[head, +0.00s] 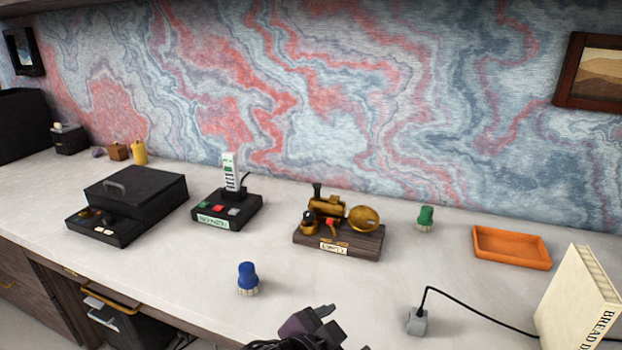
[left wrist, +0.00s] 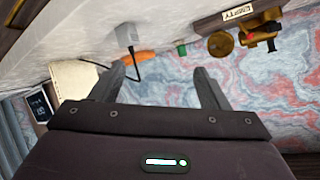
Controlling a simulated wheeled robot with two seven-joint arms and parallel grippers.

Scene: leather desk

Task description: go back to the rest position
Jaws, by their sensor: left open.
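My left gripper (head: 340,328) shows at the bottom middle of the head view, near the front edge of the desk. It is open and empty. In the left wrist view its two fingers (left wrist: 160,76) are spread apart with nothing between them. The wrist view is turned nearly upside down, with the desk at the top. My right gripper is in neither view.
A blue-topped brush (head: 247,278) stands left of my gripper. A grey block (head: 417,321) with a black cable and a cream book (head: 580,300) are to the right. Behind are a train on a wooden base (head: 338,243), an orange tray (head: 511,262) and a black box (head: 135,190).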

